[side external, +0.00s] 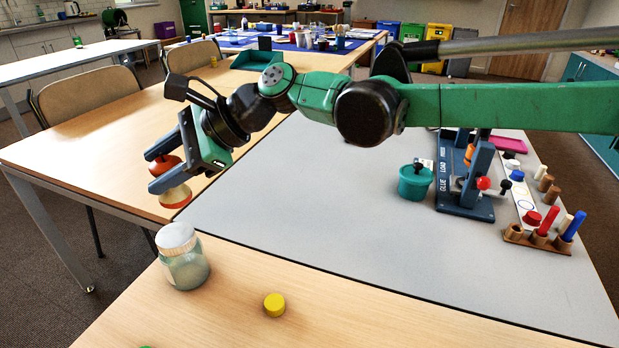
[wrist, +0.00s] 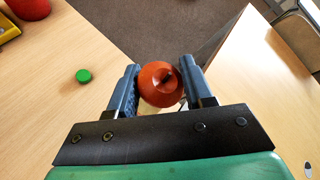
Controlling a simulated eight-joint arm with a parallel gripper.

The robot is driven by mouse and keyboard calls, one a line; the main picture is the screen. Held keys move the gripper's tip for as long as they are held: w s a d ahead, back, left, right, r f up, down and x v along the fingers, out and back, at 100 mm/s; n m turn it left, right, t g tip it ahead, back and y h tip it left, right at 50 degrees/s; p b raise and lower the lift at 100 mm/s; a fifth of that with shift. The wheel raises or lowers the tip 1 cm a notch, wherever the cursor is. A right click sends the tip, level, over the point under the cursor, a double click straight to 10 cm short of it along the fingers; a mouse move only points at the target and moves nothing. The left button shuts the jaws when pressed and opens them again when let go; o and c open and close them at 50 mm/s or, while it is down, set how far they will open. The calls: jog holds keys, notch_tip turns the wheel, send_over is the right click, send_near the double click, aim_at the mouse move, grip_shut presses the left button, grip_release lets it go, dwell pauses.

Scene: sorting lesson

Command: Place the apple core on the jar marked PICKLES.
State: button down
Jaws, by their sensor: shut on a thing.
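The apple core (side external: 175,196), red at its ends and pale in the middle, is held between the two blue fingers of my gripper (side external: 150,170). In the wrist view its red end with a stem hollow (wrist: 160,82) shows between the fingertips (wrist: 163,78). A glass jar (side external: 186,272) with a white lid (side external: 176,237) stands upright on the near wooden table, below and slightly right of the core in the side view. The core is apart from it. No PICKLES marking can be read on the jar. The jar cannot be made out in the wrist view.
A yellow cap (side external: 274,304) lies right of the jar. A green cap (wrist: 83,76) lies on wood in the wrist view. A teal pot (side external: 415,183), a blue press (side external: 470,195) and a peg rack (side external: 540,240) stand right on the grey mat (side external: 330,230). Chairs stand left.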

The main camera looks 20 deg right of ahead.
jog(key=w+a+m+t, duration=0.2)
jog(key=w, duration=0.1)
jog(key=h, duration=0.1)
send_over(174, 235)
jog(key=shift+f, duration=3.75)
jog(key=shift+c, duration=1.7)
grip_release()
jog(key=shift+f, duration=0.1)
